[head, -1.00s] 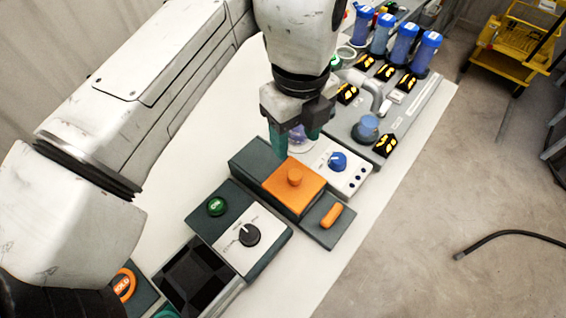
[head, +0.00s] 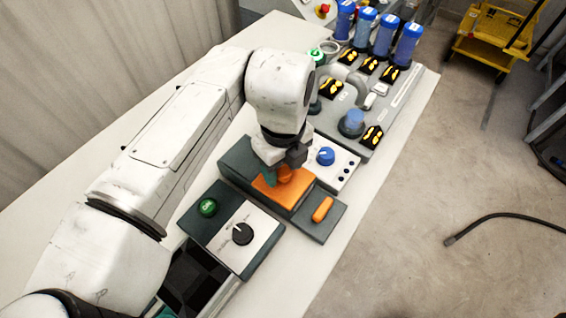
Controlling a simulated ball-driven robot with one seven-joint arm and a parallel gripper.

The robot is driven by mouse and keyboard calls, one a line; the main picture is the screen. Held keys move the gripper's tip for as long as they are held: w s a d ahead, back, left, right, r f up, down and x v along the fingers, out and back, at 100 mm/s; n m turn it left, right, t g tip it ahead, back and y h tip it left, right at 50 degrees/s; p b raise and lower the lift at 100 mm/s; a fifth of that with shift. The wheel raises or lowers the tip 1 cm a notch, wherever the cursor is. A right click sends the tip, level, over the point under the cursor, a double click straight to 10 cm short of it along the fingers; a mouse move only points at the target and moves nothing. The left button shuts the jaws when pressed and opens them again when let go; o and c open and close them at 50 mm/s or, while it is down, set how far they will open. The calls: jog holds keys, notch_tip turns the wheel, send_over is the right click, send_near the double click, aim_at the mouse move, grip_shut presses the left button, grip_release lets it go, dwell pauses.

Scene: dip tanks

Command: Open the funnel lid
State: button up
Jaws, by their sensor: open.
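The orange square lid (head: 297,194) with a round knob lies flat on a dark green box (head: 237,161); it looks like the funnel lid, though no funnel shows. My gripper (head: 282,172) points down at the lid, with its jaws open and the orange knob (head: 286,174) close by its fingers. A teal finger shows on the left of the knob. The other finger is mostly hidden by the gripper body, so I cannot tell whether either finger touches the knob.
A lower dark block with an orange handle (head: 323,209) adjoins the lid's right side. A panel with a black dial (head: 242,234) and green button (head: 208,207) is in front. A blue knob (head: 325,156) stands behind. Blue cylinders (head: 382,36) stand farther back.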

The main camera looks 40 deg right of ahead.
jog(key=shift+c, duration=0.2)
grip_shut()
dwell(0.3)
jog(key=w+a, duration=0.1)
jog(key=w, duration=0.2)
jog(key=w+a, duration=0.1)
jog(key=w, duration=0.4)
jog(key=shift+w+a, duration=0.3)
jog(key=shift+a, duration=0.1)
